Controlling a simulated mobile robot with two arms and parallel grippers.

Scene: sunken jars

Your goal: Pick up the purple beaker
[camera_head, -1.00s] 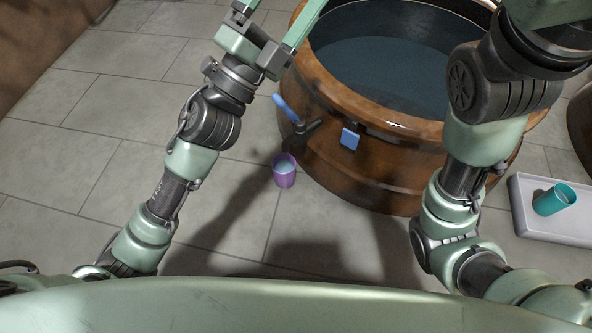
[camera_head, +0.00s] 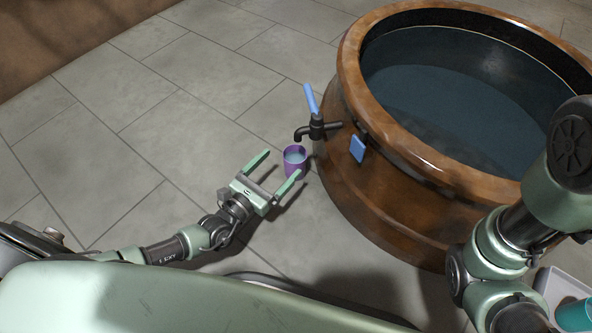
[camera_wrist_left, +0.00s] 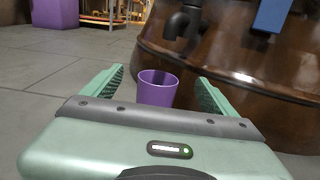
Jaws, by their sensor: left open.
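The purple beaker (camera_head: 294,168) stands upright on the tiled floor, beside the big brown jar and just below its tap. It holds something pale, seen from above in the head view. My left gripper (camera_head: 279,164) is open and low, with its fingers pointing toward the beaker. In the left wrist view the beaker (camera_wrist_left: 158,88) shows between and a little beyond the two open fingers (camera_wrist_left: 158,82). I see no contact with it. My right arm comes in at the right of the head view, but its gripper is out of the picture.
The brown jar (camera_head: 385,195), full of dark water, stands right of the beaker. Its black tap (camera_head: 317,127) has a blue handle (camera_head: 311,98). A blue tag (camera_head: 357,149) hangs on the jar. A teal beaker (camera_head: 575,315) lies on a pale tray (camera_head: 556,285) at lower right. The floor at left is clear.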

